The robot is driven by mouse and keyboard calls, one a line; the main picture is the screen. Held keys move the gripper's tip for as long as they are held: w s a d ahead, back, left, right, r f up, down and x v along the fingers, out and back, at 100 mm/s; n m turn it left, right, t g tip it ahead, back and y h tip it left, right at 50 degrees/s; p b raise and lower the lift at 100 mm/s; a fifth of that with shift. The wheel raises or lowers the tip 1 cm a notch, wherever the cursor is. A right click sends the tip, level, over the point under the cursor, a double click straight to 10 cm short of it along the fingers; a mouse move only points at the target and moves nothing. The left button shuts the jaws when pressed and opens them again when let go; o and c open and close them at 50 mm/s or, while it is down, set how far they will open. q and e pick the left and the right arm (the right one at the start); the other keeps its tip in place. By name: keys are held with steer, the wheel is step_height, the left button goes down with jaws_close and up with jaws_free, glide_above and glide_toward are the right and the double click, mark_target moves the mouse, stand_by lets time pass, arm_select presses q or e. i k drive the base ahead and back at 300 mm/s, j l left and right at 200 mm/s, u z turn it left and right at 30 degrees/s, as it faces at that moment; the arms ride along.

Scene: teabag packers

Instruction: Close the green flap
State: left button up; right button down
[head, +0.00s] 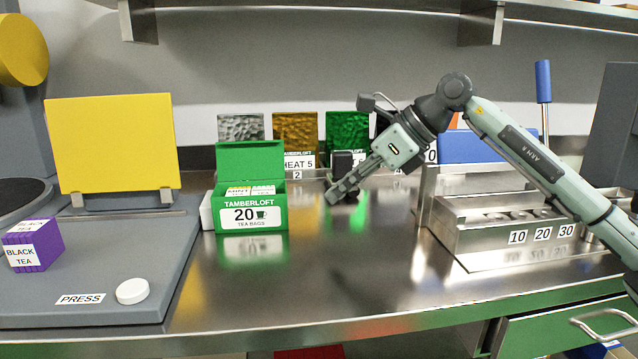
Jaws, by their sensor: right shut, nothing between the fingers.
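The green tea box (238,217) stands upright on the metal counter, left of centre, with a label reading 20 tea bags. Its green flap (250,161) stands up at the back of the box, so the box is open. The tops of white-and-yellow tea bags (250,190) show inside. My right gripper (337,197) is to the right of the box, apart from it, shut and empty, its fingers pointing down and left. My left gripper is not in view.
A purple black tea box (34,245) and a round white button (132,291) are on a grey station with a yellow panel (113,142) at left. A metal rack (490,218) stands at right. The counter (330,265) in front of the green box is clear.

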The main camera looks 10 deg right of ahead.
mark_target(255, 160)
steer(key=k, duration=0.95)
